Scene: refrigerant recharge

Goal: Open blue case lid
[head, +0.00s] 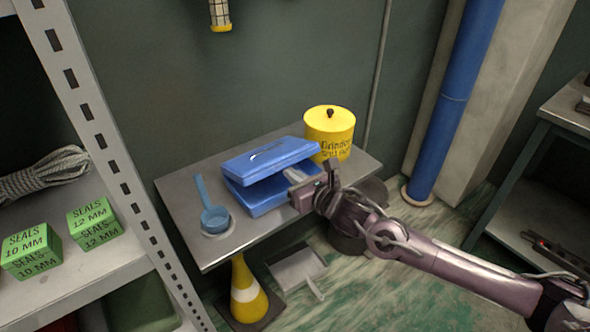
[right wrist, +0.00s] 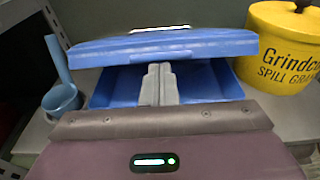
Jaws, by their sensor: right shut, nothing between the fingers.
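The blue case (head: 262,196) sits on a grey metal table, its lid (head: 268,156) partly raised and tilted, with a gap at the front. In the right wrist view the lid (right wrist: 165,47) spans above the case's lower half (right wrist: 205,82). My right gripper (head: 292,176) is shut and empty at the front right of the case. In the right wrist view its fingers (right wrist: 158,70) reach into the gap, with their tips under the lid's front edge; whether they touch the lid I cannot tell. My left gripper is not in view.
A yellow tub (head: 330,132) stands right behind the case. A blue scoop (head: 213,215) stands at the left of the table (head: 190,240). A shelf with green seal boxes (head: 95,222) is at the left. A yellow cone (head: 247,290) stands on the floor in front.

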